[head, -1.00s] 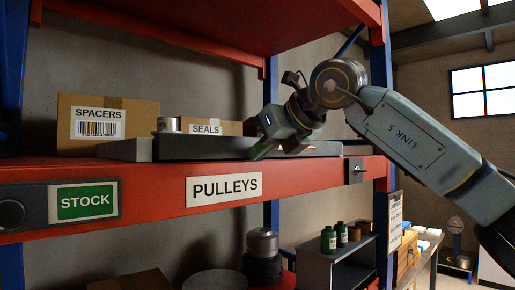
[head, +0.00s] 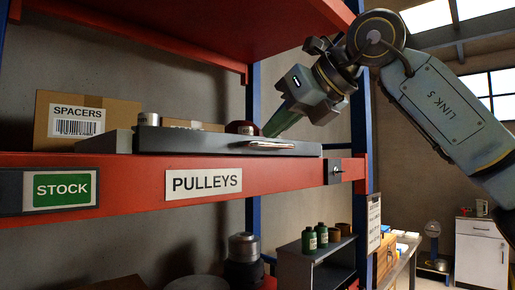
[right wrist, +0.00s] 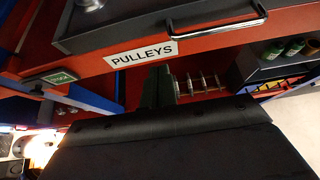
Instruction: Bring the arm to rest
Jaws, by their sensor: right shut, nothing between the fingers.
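My right arm (head: 437,97) reaches in from the right in the head view, bent at a round joint near the top. My right gripper (head: 276,126) points down and left, its green fingers shut and empty. It is above and near the front of a dark grey drawer (head: 185,142) on the red shelf, in front of a red round part. The drawer's silver handle (head: 270,147) is free of the fingers. In the right wrist view the dark green fingers (right wrist: 158,88) show below the drawer handle (right wrist: 218,20). My left gripper is out of view.
A SPACERS box (head: 85,120) stands on the red shelf beam (head: 120,185), with another box partly hidden behind the drawer. A blue post (head: 362,120) stands close to my wrist. Green bottles (head: 315,236) stand on a lower rack. A white cabinet (head: 481,250) is at the far right.

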